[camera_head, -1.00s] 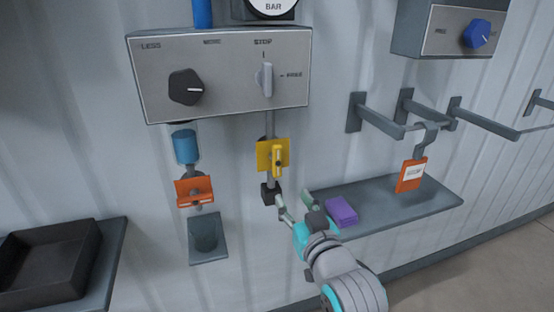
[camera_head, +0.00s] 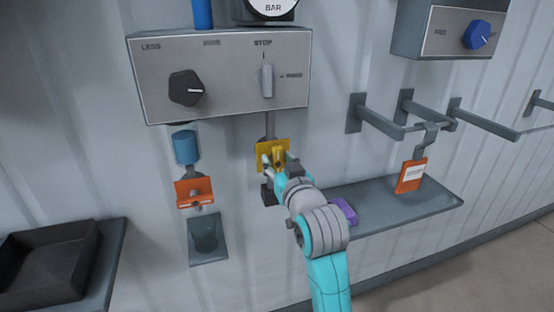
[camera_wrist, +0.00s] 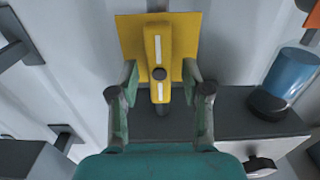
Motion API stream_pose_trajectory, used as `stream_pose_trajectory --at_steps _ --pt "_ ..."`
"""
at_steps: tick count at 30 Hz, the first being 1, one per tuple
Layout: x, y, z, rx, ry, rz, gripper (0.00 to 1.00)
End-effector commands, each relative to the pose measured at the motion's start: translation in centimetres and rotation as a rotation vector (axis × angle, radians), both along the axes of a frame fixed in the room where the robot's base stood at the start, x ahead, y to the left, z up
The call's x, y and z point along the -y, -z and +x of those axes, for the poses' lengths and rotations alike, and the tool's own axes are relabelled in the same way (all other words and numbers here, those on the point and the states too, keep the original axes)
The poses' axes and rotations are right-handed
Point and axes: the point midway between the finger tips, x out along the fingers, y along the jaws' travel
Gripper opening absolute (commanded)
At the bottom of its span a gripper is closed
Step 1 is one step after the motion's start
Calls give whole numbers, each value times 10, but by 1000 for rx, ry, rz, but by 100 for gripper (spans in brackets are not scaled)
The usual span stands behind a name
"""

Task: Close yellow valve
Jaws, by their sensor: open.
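The yellow valve (camera_head: 268,150) is on the wall pipe below the grey control box. Its square plate and handle are partly hidden by my gripper in the head view. In the wrist view, the valve's yellow handle (camera_wrist: 158,50) has white marks and a dark centre bolt, and it runs along the length of the pipe. My gripper (camera_head: 276,157) is at the valve. In the wrist view my gripper (camera_wrist: 160,85) is open, with one finger on each side of the handle's near end. Gaps show between the fingers and the handle.
The grey control box (camera_head: 225,60) with a black knob sits just above. An orange valve (camera_head: 194,191) and blue cylinder (camera_head: 186,147) are to the left.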

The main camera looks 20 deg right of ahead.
Motion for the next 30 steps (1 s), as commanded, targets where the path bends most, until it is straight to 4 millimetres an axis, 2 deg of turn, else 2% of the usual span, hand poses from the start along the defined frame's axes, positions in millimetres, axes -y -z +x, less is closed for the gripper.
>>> stream_pose_trajectory --at_steps 4,13,14,18,19,20,30 --pt "0 -1 10 1 0 0 48" --pt "0 0 12 1 0 0 48" --pt "0 0 12 1 0 0 45" --pt "0 0 12 1 0 0 10" --pt "0 0 12 1 0 0 3" --pt "0 0 12 1 0 0 0" --pt "0 0 12 1 0 23 0"
